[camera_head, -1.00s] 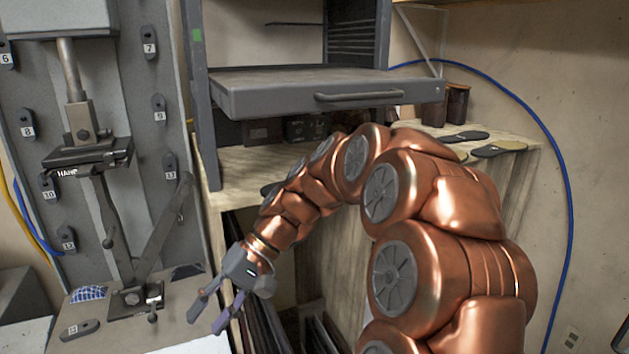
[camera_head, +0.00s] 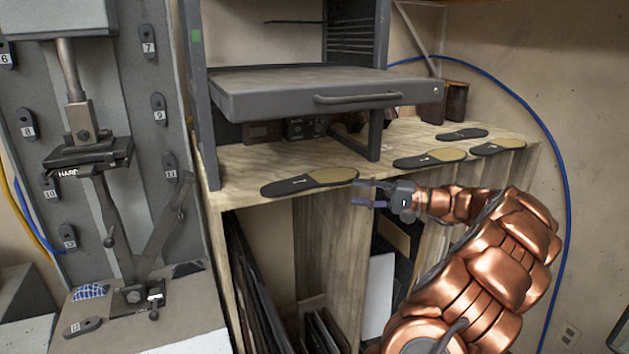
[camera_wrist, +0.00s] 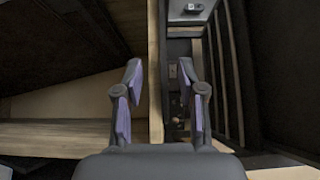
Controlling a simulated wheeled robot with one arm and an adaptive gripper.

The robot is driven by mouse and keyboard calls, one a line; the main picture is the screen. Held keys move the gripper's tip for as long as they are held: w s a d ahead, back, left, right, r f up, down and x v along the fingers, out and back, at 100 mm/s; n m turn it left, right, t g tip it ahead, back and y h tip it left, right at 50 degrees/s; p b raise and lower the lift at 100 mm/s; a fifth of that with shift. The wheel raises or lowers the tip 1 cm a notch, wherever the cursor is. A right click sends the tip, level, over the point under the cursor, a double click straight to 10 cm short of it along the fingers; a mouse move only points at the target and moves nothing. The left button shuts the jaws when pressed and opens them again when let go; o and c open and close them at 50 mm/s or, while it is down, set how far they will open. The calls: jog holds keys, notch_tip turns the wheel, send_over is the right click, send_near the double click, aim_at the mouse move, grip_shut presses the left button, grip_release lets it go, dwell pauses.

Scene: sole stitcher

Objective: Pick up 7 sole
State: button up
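A small dark sole-shaped tag marked 7 (camera_head: 149,47) hangs on the grey machine panel at the upper left. A larger dark sole with a tan end (camera_head: 310,181) lies flat near the front edge of the wooden bench (camera_head: 235,165). Three similar soles lie further right: one (camera_head: 430,157), another (camera_head: 498,147) and one behind (camera_head: 462,133). Any marks on the bench soles are too small to read. My gripper (camera_head: 360,193) is open and empty, by the bench's front edge, near the tan end of the closest sole. In the wrist view its fingers (camera_wrist: 160,76) are apart with nothing between.
A grey press with a handled tray (camera_head: 320,97) stands over the bench. Brown containers (camera_head: 455,102) stand at the back right. Boards and a white panel (camera_head: 378,290) stand below the bench. A blue cable (camera_head: 567,190) runs along the right wall.

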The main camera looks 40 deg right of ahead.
aim_at(328, 185)
jog(key=p+x, duration=0.1)
jog(key=x, duration=0.1)
jog(key=p+x, duration=0.1)
jog(key=x, duration=0.1)
jog(key=p+x, duration=0.1)
jog(key=x, duration=0.1)
jog(key=shift+w+d+r, duration=0.15)
jog(key=shift+r, duration=0.25)
jog(key=shift+w+a+f, duration=0.15)
jog(key=shift+w+a, duration=0.2)
jog(key=shift+w, duration=0.25)
grip_shut()
